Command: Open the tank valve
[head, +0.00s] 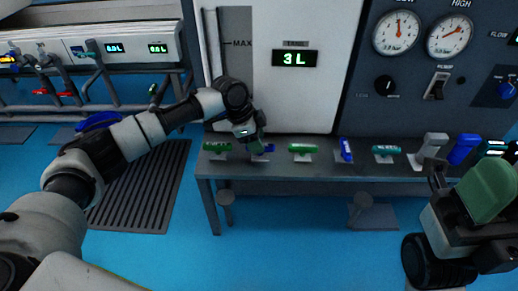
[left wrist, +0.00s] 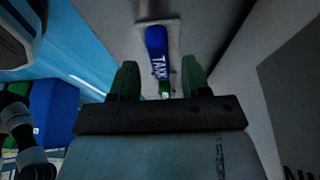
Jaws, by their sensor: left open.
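The tank valve is a blue handle (left wrist: 157,50) marked "TANK" on a pale plate, seen in the left wrist view. In the head view, a small part of the blue handle (head: 269,148) shows beside my left gripper (head: 257,146), which hides the rest. My left gripper is open, with its green fingertips (left wrist: 158,72) on either side of the handle's lower end in the wrist view. I cannot tell whether they touch it. My right gripper (head: 480,200) is at the lower right of the head view, away from the tank valve; its jaw gap is not clear.
Other handles stand along the grey bench: green ones (head: 301,148), a blue one (head: 346,149) and a teal one (head: 385,150). The tank display (head: 294,58) reads 3 L. Gauges (head: 396,33) and switches are on the dark panel. The blue floor (head: 290,240) in front is mostly clear.

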